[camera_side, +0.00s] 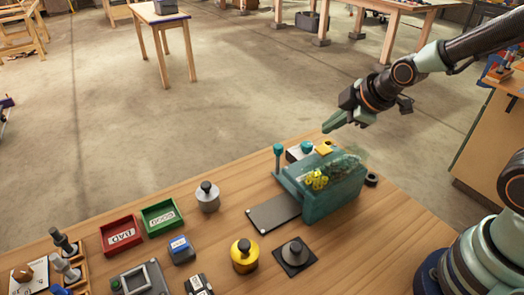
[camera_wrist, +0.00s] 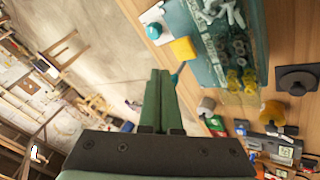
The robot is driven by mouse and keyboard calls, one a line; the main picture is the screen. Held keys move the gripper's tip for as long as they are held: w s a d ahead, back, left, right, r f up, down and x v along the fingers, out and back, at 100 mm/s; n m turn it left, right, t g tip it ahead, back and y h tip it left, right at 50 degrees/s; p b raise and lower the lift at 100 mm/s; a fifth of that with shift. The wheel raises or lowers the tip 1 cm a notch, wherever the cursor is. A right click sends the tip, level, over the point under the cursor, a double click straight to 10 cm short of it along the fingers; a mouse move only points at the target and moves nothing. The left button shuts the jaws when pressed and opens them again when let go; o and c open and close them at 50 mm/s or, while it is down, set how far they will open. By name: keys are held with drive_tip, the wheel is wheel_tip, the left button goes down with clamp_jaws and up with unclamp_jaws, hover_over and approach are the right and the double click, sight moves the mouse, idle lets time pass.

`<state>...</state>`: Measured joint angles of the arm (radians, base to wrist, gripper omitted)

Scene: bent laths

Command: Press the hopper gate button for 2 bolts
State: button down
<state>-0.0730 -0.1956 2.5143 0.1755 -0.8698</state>
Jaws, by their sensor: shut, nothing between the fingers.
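The teal hopper (camera_side: 335,203) stands at the table's back right edge. Its clear upper part holds yellow pieces (camera_side: 317,180); in the wrist view, grey bolts (camera_wrist: 222,14) and grey rings (camera_wrist: 240,48) also show in separate sections. At its far side are a yellow square pad (camera_side: 325,147), also in the wrist view (camera_wrist: 183,49), and a round teal button (camera_side: 307,147) on a pale block, also in the wrist view (camera_wrist: 154,31). Which is the gate button I cannot tell. My gripper (camera_side: 328,125) is shut and empty, above and beyond the pad, apart from it; its fingers show in the wrist view (camera_wrist: 160,74).
A teal-topped post (camera_side: 278,157) stands left of the hopper. A flat grey plate (camera_side: 273,212) lies before it. Red (camera_side: 121,236) and green (camera_side: 161,216) labelled trays, a grey weight (camera_side: 207,196) and a yellow weight (camera_side: 244,257) stand farther left and nearer.

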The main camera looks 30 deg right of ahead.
sight(326, 150)
drive_tip(key=shift+r, duration=1.1)
idle(1.6)
wheel_tip(326, 150, up, 4)
drive_tip(key=shift+d+f, duration=0.1)
drive_tip(key=shift+f, duration=0.05)
drive_tip(key=shift+f, duration=0.1)
idle(0.3)
drive_tip(key=shift+f, duration=4.3)
drive_tip(key=shift+f, duration=0.1)
drive_tip(key=shift+f, duration=0.3)
